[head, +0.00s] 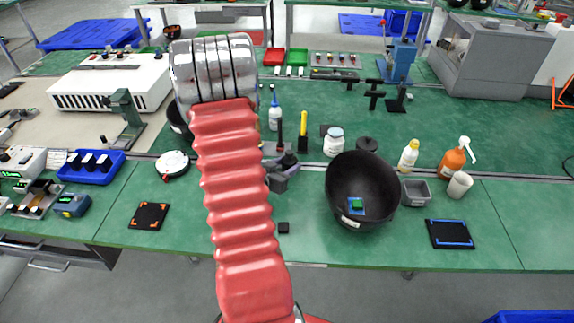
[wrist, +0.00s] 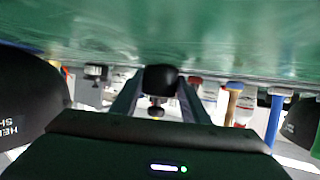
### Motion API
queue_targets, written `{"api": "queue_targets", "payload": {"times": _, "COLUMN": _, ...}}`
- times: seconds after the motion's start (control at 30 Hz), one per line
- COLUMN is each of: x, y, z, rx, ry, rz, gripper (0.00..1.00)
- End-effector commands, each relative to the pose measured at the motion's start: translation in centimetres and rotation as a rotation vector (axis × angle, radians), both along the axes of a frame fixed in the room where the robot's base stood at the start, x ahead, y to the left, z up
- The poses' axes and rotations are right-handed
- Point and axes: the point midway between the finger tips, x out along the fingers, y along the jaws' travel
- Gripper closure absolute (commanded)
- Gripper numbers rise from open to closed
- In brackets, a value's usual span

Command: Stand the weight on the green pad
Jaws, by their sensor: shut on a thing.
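The weight (wrist: 160,78) is black, with a round body and a smaller knob, and shows in the wrist view. My gripper (wrist: 161,92) is shut on it, one finger on each side. The wrist view is upside down, with the green table at the top, so the knob points up and the weight looks upright. In the head view my red arm hides most of the gripper, and I cannot pick out the weight. A small green pad (head: 357,204) lies on a blue base inside the black bowl (head: 343,170), right of my arm. The pad is empty.
Another dark bowl is partly hidden behind my arm. A white jar (head: 334,141), an orange spray bottle (head: 453,163) and a small grey tray (head: 416,193) stand near the bowl. A black block (head: 284,227) lies near the table's front edge.

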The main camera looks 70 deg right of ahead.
Motion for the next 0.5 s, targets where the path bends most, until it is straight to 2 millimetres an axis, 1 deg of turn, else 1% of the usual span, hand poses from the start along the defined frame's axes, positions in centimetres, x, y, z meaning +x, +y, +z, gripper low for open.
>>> {"api": "queue_targets", "payload": {"times": 0.2, "x": 0.02, "y": -0.08, "z": -0.06, "rx": -0.003, "ry": 0.0, "rz": 0.0, "gripper": 1.0}}
{"api": "queue_targets", "payload": {"times": 0.23, "x": -0.01, "y": 0.0, "z": -0.2, "rx": 0.0, "ry": 0.0, "rz": 0.0, "gripper": 0.57}}
{"api": "queue_targets", "payload": {"times": 0.4, "x": -0.02, "y": -0.01, "z": -0.18, "rx": 0.0, "ry": 0.0, "rz": -0.001, "gripper": 0.46}}
{"api": "queue_targets", "payload": {"times": 0.5, "x": -0.02, "y": -0.01, "z": -0.18, "rx": 0.0, "ry": 0.0, "rz": -0.001, "gripper": 0.4}}
